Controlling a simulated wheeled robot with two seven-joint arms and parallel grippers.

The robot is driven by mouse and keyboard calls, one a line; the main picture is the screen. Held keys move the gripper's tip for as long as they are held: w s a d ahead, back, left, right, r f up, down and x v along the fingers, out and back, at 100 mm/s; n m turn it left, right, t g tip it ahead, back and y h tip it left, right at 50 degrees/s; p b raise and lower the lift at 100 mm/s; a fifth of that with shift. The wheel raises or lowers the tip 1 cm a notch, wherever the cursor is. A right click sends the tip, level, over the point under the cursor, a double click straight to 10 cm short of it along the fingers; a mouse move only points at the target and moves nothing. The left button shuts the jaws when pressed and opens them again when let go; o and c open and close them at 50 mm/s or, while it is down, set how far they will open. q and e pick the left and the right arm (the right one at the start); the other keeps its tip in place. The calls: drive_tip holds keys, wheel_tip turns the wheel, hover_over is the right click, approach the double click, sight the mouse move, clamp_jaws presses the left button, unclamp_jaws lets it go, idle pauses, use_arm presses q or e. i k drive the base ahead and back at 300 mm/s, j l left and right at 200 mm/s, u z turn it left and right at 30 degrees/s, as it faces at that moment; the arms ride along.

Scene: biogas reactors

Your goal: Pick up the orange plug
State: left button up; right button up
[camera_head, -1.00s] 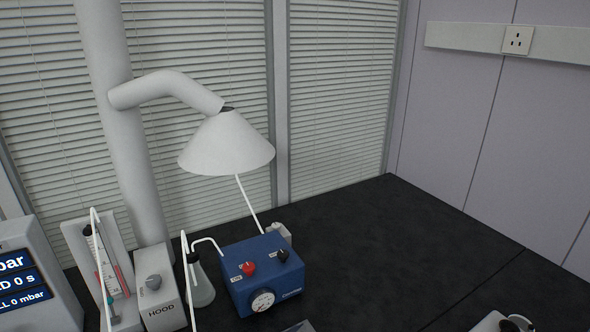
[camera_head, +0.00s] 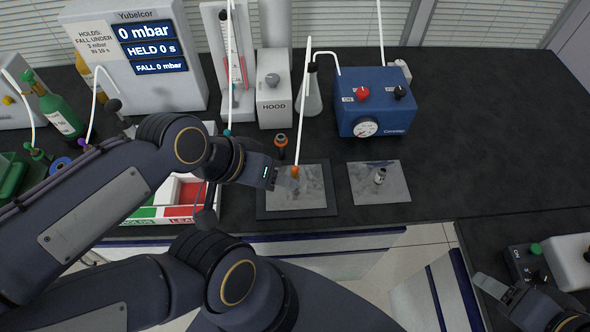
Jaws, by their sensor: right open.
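The orange plug (camera_head: 295,171) is at the lower end of a white tube, above a dark-framed grey mat (camera_head: 310,200) on the black bench. My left gripper (camera_head: 286,181), on the arm from the left, is right beside the plug. Its fingers are small and pale against the mat, so I cannot tell whether they touch the plug or how far they are apart. My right gripper (camera_head: 492,287) is at the lower right, open, away from the plug.
An orange-and-black fitting (camera_head: 281,142) stands just behind the plug. A blue pump box (camera_head: 372,102), a HOOD box (camera_head: 273,90) and a flask (camera_head: 311,95) stand behind. A second mat (camera_head: 395,191) holds a small metal part (camera_head: 380,176). The right of the bench is clear.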

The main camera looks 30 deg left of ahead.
sight(295, 168)
drive_tip(key=j+u, duration=0.1)
drive_tip(key=u, duration=1.05)
